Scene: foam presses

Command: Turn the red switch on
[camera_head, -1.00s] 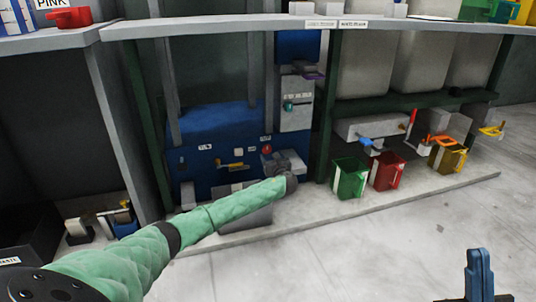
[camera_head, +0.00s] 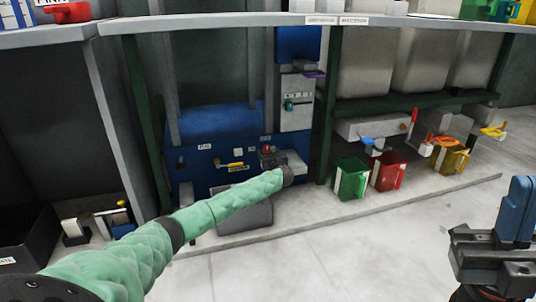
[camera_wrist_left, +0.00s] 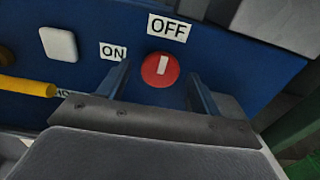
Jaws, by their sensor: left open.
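The red switch (camera_wrist_left: 160,69) is a round red knob with a white bar, on the blue machine front (camera_wrist_left: 225,65). The bar stands nearly upright in the left wrist view and points toward the OFF label (camera_wrist_left: 169,29). The ON label (camera_wrist_left: 113,51) is to the knob's left. My left gripper (camera_wrist_left: 158,78) is open, its two blue fingers on either side of the knob in that view; contact cannot be told. In the head view my left gripper (camera_head: 273,160) largely covers the switch. My right gripper (camera_head: 515,215) is at the lower right, far from the machine; its opening is unclear.
A white button (camera_wrist_left: 58,44) and a yellow handle (camera_wrist_left: 25,86) sit left of the knob. Green (camera_head: 350,180), red (camera_head: 387,172) and yellow (camera_head: 450,158) bins stand right of the machine. A green post (camera_head: 328,110) rises close by. The front floor is clear.

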